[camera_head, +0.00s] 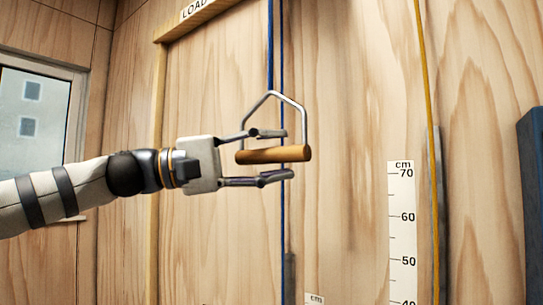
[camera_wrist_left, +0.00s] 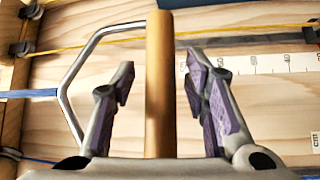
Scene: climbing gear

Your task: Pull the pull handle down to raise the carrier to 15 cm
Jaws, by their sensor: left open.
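The pull handle (camera_head: 273,154) is a wooden bar under a bent metal bracket, hanging from a blue rope. My left gripper (camera_head: 276,155) is open at the handle, with one finger above the wooden bar and one below it. In the left wrist view the bar (camera_wrist_left: 160,85) runs between the two open fingers (camera_wrist_left: 160,88), with gaps on both sides. A scale (camera_head: 402,230) marked in cm shows readings from 70 down to about 40. The carrier is not identifiable in these views. My right gripper is not in view.
A yellow rope (camera_head: 429,130) runs down right of the scale, beside a grey rail (camera_head: 440,210). A second blue rope (camera_head: 283,220) runs just behind the handle. A dark blue block (camera_head: 533,200) stands at the right edge. The wooden wall is flat behind.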

